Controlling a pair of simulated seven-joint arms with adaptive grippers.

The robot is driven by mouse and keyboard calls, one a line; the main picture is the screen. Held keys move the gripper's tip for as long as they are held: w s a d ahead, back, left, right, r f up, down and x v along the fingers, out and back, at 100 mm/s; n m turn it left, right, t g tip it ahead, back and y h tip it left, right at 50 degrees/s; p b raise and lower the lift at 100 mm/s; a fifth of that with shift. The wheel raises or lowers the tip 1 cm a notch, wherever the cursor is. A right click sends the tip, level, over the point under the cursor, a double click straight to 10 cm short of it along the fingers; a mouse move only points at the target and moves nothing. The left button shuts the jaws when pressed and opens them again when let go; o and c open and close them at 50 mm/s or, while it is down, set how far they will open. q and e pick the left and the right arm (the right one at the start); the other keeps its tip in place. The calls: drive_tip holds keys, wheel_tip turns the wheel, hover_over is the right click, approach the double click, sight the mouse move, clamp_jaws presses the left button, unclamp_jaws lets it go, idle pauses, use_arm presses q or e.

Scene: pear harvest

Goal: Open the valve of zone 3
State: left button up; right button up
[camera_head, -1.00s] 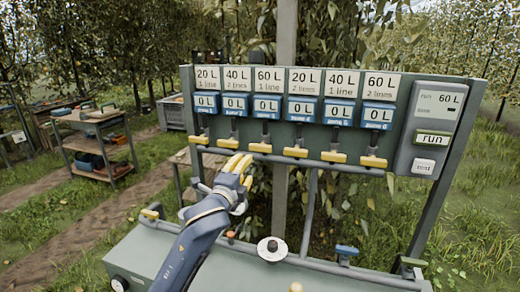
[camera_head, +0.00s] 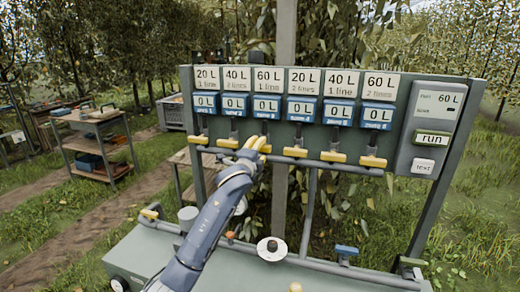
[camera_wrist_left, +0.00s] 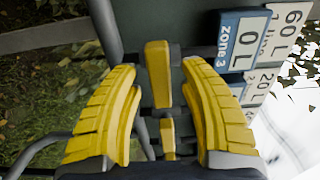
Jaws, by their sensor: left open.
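The zone 3 valve has a yellow handle (camera_wrist_left: 158,73); in the left wrist view it lies between the open yellow fingers of my left gripper (camera_wrist_left: 162,105), with a visible gap on each side. In the head view my left gripper (camera_head: 257,143) covers most of this handle. The zone 3 meter (camera_head: 266,107) above reads 0 L, and its blue plate also shows in the left wrist view (camera_wrist_left: 241,42). The card (camera_head: 270,80) over it reads 60 L, 1 line. My right gripper is not in view.
Neighbouring yellow valve handles sit close by, such as zone 2 (camera_head: 229,143) and zone 4 (camera_head: 295,152). A grey control box (camera_head: 431,130) with a green run button (camera_head: 432,138) is at the right. A grey bench top (camera_head: 320,275) lies below.

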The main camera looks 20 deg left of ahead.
use_arm(q)
drive_tip(key=shift+w, duration=0.65)
drive_tip(key=shift+o, duration=0.3)
clamp_jaws()
